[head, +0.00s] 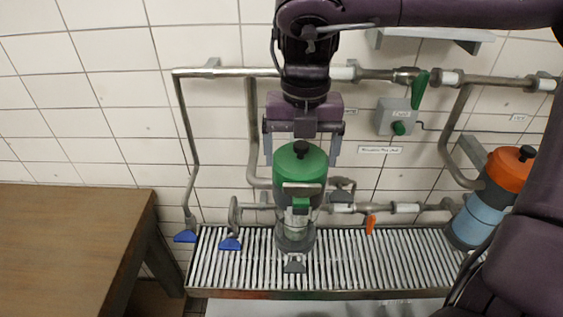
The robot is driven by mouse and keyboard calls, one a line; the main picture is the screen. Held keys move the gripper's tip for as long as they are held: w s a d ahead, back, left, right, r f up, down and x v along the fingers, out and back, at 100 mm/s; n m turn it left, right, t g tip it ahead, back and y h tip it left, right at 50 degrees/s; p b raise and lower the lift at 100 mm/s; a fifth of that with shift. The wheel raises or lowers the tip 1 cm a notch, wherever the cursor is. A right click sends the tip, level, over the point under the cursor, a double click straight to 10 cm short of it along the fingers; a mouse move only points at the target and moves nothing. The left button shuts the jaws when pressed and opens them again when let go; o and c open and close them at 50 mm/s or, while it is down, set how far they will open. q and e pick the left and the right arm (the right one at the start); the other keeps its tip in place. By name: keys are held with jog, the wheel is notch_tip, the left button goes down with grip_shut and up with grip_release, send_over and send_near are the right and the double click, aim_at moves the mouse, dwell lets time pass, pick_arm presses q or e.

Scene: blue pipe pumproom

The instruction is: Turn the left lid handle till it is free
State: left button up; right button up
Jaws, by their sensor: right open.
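The left lid is green (300,168) and sits on a pump or filter body with a clear lower part (297,222), upright on the slatted rack. Its lid handle is a small black knob (301,148) on top. My right gripper (301,153) comes down from above in front of the wall, its two fingers apart on either side of the lid's top. The knob shows between the fingers, and neither finger visibly touches it. Whether the fingers are level with the knob or behind it is hard to tell. My left gripper is not in view.
A second canister with an orange lid (507,170) and blue body (477,219) stands at right. Metal pipes (225,72) run along the tiled wall, with blue (230,244), green (420,90) and orange (370,225) valve handles. A wooden table (70,240) is at left.

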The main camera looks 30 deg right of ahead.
aim_at(303, 186)
jog(key=f, duration=0.2)
jog(key=s+f+p, duration=0.1)
jog(key=f+p, duration=0.1)
jog(key=f, duration=0.1)
jog(key=shift+s+f, duration=0.25)
jog(key=shift+f, duration=0.1)
jog(key=shift+w+f, duration=0.25)
jog(key=shift+f, duration=0.5)
jog(key=c, duration=1)
jog(key=shift+f+n+b, duration=0.15)
jog(key=shift+n+b, duration=0.65)
jog(key=shift+n, duration=0.3)
jog(key=n, duration=0.2)
jog(key=shift+n+b, duration=0.3)
jog(key=shift+b, duration=0.05)
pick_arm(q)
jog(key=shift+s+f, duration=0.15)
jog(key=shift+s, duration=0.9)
pick_arm(e)
jog(key=o, duration=1)
